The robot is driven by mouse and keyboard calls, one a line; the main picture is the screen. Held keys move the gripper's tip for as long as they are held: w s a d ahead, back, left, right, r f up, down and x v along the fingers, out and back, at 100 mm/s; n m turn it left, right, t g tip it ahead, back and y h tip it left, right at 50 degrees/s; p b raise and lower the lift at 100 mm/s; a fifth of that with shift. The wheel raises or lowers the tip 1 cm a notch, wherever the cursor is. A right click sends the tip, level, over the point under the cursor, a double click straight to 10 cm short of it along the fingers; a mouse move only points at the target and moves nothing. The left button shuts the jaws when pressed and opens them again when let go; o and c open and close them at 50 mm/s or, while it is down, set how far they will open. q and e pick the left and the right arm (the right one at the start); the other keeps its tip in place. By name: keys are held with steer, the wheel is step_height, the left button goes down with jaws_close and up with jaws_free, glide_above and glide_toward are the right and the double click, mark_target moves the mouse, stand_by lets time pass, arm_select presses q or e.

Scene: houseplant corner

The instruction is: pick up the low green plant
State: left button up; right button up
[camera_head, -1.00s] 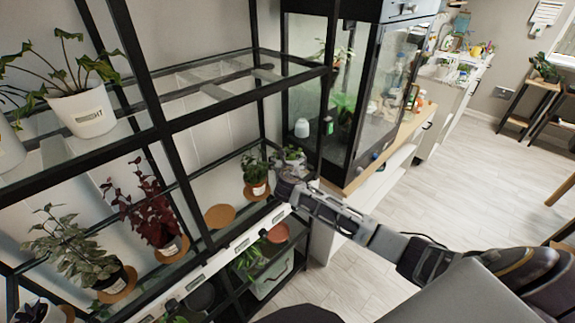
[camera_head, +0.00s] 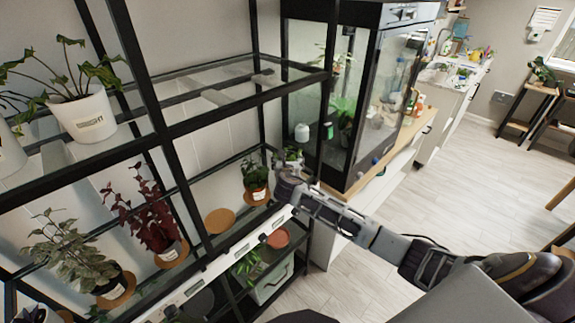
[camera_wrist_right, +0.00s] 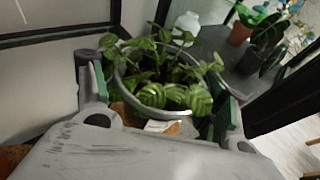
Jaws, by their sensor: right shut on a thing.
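The low green plant (camera_wrist_right: 168,72) has striped leaves and sits upright in a round grey pot (camera_wrist_right: 152,95) in the right wrist view. My right gripper (camera_wrist_right: 162,98) is shut on this pot, with one finger at each side of it. In the head view the plant (camera_head: 291,153) shows just behind my right gripper (camera_head: 287,175), which hides most of its pot. A bit of cork brown shows below the pot in the wrist view. I cannot tell if the pot touches it. My left gripper is not in view.
A small potted plant (camera_head: 255,177) on a cork saucer stands close left of the gripper. An empty cork saucer (camera_head: 219,221) and a red-leaved plant (camera_head: 148,217) are farther left. Black shelf posts and a glass cabinet (camera_head: 350,110) stand close by. Open floor (camera_head: 465,175) lies to the right.

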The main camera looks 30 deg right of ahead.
mark_target(288, 160)
step_height(288, 160, up, 8)
steer(key=shift+r, duration=0.15)
stand_by(0.3)
